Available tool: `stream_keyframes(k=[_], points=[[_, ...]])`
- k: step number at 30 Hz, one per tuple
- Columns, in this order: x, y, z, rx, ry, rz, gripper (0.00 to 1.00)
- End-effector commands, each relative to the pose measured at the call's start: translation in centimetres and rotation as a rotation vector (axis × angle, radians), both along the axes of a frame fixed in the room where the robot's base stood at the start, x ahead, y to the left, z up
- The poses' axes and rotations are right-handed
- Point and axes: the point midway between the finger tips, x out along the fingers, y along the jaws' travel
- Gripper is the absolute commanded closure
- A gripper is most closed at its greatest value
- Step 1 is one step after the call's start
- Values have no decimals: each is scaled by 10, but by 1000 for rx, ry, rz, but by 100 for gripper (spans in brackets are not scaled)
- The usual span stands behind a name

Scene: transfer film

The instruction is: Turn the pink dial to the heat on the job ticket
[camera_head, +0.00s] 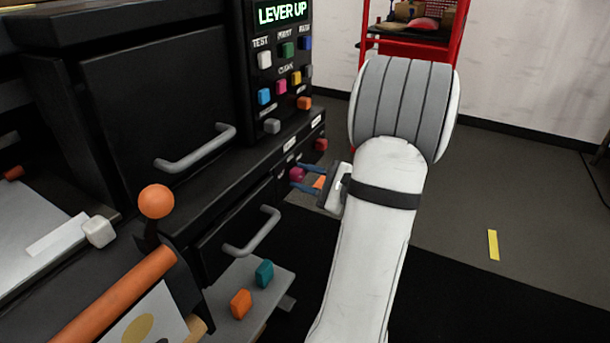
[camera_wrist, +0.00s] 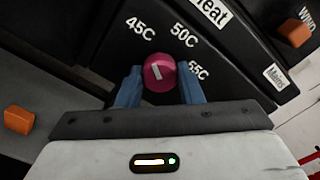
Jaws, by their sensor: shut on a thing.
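The pink dial (camera_wrist: 160,73) sits on the black panel under a "Heat" label (camera_wrist: 211,10), with 45C, 50C and 55C printed around it. A white mark on the dial shows in the wrist view; which figure it points to is hard to tell. My gripper (camera_wrist: 160,86) is shut on the dial, with a blue finger on each side. In the head view my gripper (camera_head: 302,181) reaches in from the right to the pink dial (camera_head: 297,173) on the machine's lower front. I cannot make out a job ticket with readable text.
A control box above carries a screen (camera_head: 282,13) reading "LEVER UP" and several coloured buttons. An orange-knobbed lever (camera_head: 156,202) stands at the left. Drawer handles (camera_head: 252,232) stick out near the arm. A red shelf cart (camera_head: 412,45) stands behind.

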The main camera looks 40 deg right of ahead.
Motion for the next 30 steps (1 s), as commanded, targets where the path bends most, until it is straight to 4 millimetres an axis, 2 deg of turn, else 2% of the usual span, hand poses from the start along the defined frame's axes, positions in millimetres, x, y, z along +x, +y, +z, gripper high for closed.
stream_keyframes(k=[11,30], points=[[-1,0,7,264,112,-1,89],[-1,1,4,772,321,2,89]])
